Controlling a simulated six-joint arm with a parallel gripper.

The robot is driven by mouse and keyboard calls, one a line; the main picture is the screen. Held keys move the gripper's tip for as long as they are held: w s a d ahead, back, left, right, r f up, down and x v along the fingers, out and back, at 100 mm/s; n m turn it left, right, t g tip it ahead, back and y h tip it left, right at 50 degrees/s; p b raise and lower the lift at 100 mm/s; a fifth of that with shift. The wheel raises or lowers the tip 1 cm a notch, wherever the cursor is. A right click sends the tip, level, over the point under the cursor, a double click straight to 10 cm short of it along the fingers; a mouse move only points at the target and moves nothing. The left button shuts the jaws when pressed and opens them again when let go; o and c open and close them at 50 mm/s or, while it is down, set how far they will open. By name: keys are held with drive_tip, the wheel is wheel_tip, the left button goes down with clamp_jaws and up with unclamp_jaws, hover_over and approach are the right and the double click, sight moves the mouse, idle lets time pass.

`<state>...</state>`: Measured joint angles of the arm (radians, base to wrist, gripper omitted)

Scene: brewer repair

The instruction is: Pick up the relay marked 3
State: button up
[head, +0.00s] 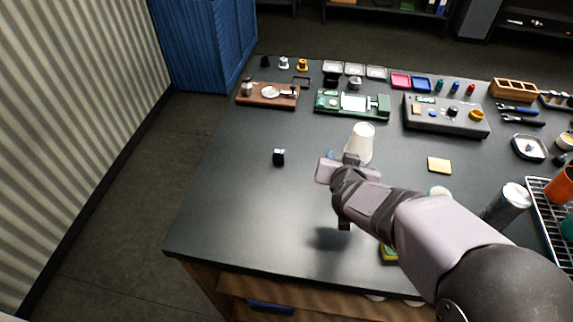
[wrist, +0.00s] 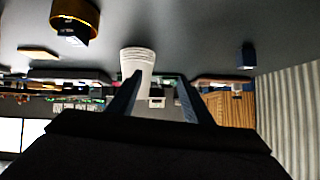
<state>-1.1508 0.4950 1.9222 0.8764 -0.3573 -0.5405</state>
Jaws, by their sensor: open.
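A small dark blue block (head: 279,157), which could be a relay, stands alone on the left of the dark worktop. It also shows at the upper right of the wrist view (wrist: 247,55). I cannot read a number on it. In the wrist view, another dark block with a pale face (wrist: 75,34) is by a gold round thing (wrist: 77,10); I cannot tell whether it is a relay. My gripper (head: 341,157) is above the worktop, right of the lone block and apart from it. Its two blue fingers (wrist: 159,78) are spread, with nothing held between them.
A pale cup (head: 362,143) stands just beyond my gripper. A tan pad (head: 438,165) lies to the right. A green board (head: 352,104), a brown board (head: 267,94) and a grey control box (head: 446,116) line the back. The worktop around the lone block is clear.

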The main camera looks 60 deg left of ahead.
sight(278, 156)
drive_tip(key=shift+n+t+y, duration=0.4)
drive_tip(key=shift+n+y, duration=0.1)
drive_tip(key=shift+y, duration=0.1)
drive_tip(key=s+a, duration=0.2)
drive_tip(key=s+a+f+b, duration=0.1)
drive_tip(key=s+a, duration=0.1)
drive_tip(key=s, duration=0.1)
drive_tip(key=s+a+f, duration=0.1)
drive_tip(key=s+a, duration=0.1)
drive_tip(key=shift+s+a+f, duration=0.2)
drive_tip(key=shift+a+f, duration=0.05)
drive_tip(key=shift+a, duration=0.15)
drive_tip(key=shift+t, duration=0.4)
drive_tip(key=s+a, duration=0.1)
drive_tip(key=s, duration=0.1)
drive_tip(key=s+a+b, duration=0.1)
drive_tip(key=s, duration=0.1)
drive_tip(key=s+a+f, duration=0.1)
drive_tip(key=s, duration=0.1)
drive_tip(key=shift+f+b, duration=0.1)
drive_tip(key=shift+b, duration=0.25)
drive_tip(key=shift+s+a+y, duration=0.15)
drive_tip(key=shift+s+y, duration=0.15)
drive_tip(key=shift+s, duration=0.2)
drive_tip(key=shift+w+r+p+x, duration=0.1)
drive_tip(key=shift+p+x, duration=0.5)
drive_tip(key=shift+x, duration=1.25)
drive_tip(key=shift+w+r+p+x, duration=0.15)
drive_tip(key=shift+p+x, duration=0.45)
drive_tip(key=shift+x, duration=1.25)
